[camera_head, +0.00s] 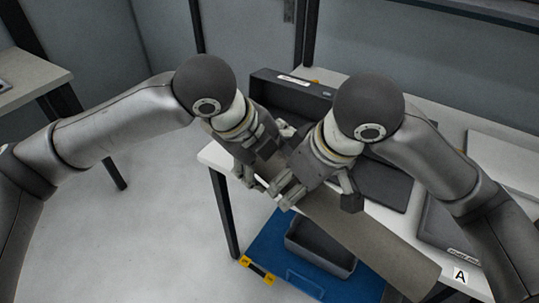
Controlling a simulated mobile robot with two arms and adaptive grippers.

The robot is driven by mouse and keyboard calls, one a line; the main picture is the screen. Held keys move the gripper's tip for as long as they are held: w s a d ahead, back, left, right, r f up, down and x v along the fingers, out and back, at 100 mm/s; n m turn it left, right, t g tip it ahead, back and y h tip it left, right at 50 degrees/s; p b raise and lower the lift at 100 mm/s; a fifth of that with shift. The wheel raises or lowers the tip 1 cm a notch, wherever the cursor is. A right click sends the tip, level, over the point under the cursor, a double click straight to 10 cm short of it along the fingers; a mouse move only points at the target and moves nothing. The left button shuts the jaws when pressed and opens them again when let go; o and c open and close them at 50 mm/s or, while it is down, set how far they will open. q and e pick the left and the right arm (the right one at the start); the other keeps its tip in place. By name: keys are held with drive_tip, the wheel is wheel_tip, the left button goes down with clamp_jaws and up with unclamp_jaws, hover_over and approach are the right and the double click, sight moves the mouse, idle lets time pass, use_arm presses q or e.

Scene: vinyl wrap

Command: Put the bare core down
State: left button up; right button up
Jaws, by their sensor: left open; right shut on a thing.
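The bare core is a long grey-brown roll (375,240), slanting from the middle of the head view down to the lower right, at the table's front edge. My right gripper (318,197) is shut on its upper left end, with a finger on either side. My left gripper (264,160) is open, close beside the right one. Its fingers are partly hidden behind the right gripper, and I cannot tell whether it touches the core. The core's underside is hidden, so I cannot tell whether it rests on anything.
The white table (393,222) carries a dark bin (292,95) at the back, a dark flat tray (384,186) and a label marked A (460,275). Lower down, a dark open bin (318,247) sits on a blue surface (268,246). Open floor lies to the left.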

use_arm(q)
drive_tip(key=c, duration=1.1)
drive_tip(key=shift+c, duration=1.4)
use_arm(e)
drive_tip(key=o, duration=1.2)
drive_tip(key=shift+a, duration=0.1)
